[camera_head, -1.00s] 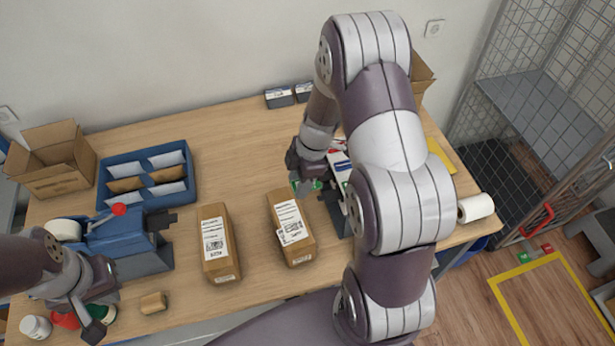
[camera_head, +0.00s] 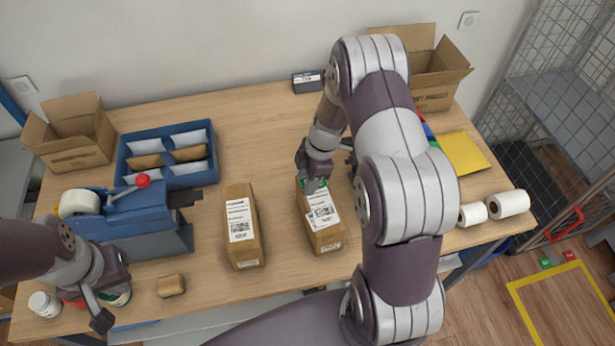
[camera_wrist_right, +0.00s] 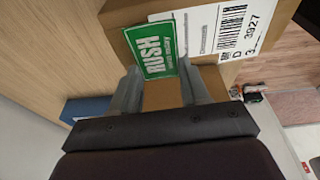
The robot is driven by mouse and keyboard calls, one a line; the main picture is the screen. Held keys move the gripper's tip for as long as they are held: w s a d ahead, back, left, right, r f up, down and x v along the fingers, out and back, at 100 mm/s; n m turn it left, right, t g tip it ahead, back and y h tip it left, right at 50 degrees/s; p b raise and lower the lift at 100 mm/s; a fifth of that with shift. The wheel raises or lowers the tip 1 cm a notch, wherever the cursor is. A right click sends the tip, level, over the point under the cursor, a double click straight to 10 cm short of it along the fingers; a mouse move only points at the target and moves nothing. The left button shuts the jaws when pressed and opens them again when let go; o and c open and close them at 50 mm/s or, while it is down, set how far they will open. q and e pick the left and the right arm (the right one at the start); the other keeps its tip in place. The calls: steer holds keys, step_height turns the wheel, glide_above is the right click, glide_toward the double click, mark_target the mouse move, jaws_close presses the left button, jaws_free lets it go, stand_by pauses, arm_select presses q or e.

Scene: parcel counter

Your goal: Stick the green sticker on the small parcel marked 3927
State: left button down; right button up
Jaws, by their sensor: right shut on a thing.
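The small parcel marked 3927 (camera_head: 327,236) lies on the table, its white label facing up; the number reads on the label in the right wrist view (camera_wrist_right: 245,28). My right gripper (camera_head: 316,184) is over the parcel's far end. It is shut on the green RUSH sticker (camera_wrist_right: 153,50), which shows at its fingertips against the parcel's brown top beside the label. Whether the sticker's whole face touches the cardboard I cannot tell. My left gripper (camera_head: 106,305) is low at the front left, away from the parcel; its finger gap is not clear.
Another labelled parcel (camera_head: 243,244) lies to the left. A blue tape dispenser (camera_head: 140,232), a blue divided tray (camera_head: 128,165) and an open carton (camera_head: 78,150) stand at the left. White rolls (camera_head: 508,204) and a yellow envelope (camera_head: 463,152) lie at the right. My right arm hides part of the table.

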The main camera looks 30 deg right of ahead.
steer(key=shift+s+d+f, duration=0.15)
steer(key=shift+d+f, duration=0.2)
steer(key=shift+f, duration=0.1)
steer(key=shift+a+r, duration=0.1)
steer(key=shift+a, duration=0.05)
steer(key=o, duration=0.5)
steer(key=shift+a, duration=0.1)
steer(key=shift+o, duration=1.1)
arm_select(q)
steer(key=shift+s+d+f, duration=0.1)
steer(key=shift+d+f, duration=0.1)
steer(key=shift+f, duration=0.25)
arm_select(e)
steer(key=shift+p+v, duration=0.35)
steer(key=shift+v, duration=0.45)
arm_select(q)
steer(key=shift+r+p, duration=0.9)
steer(key=shift+r, duration=0.4)
arm_select(e)
steer(key=shift+v, duration=1.95)
